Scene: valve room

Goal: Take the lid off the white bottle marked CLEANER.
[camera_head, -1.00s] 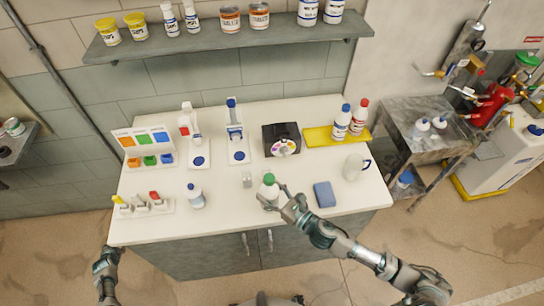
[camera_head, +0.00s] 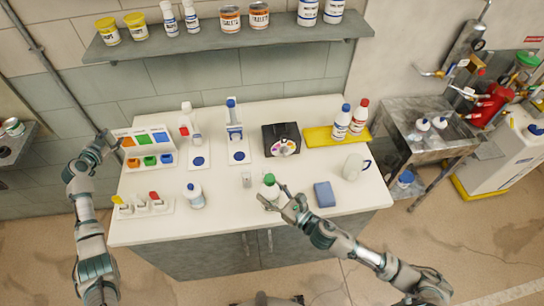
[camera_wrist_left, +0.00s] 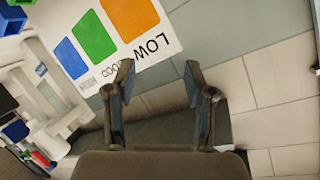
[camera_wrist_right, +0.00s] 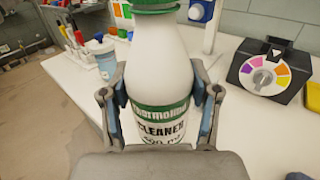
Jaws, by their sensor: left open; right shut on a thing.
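The white bottle marked CLEANER (camera_wrist_right: 160,75) stands upright in the right wrist view, with green label bands and a green lid (camera_wrist_right: 155,5) partly cut off at the top edge. In the head view its green lid (camera_head: 269,179) shows at the front middle of the table. My right gripper (camera_head: 277,198) is shut around the bottle's body, one finger on each side in the right wrist view. My left gripper (camera_head: 112,145) is open and empty, raised at the table's left end near the colour board; its spread fingers show in the left wrist view (camera_wrist_left: 160,85).
A shelf (camera_head: 230,38) hangs above.

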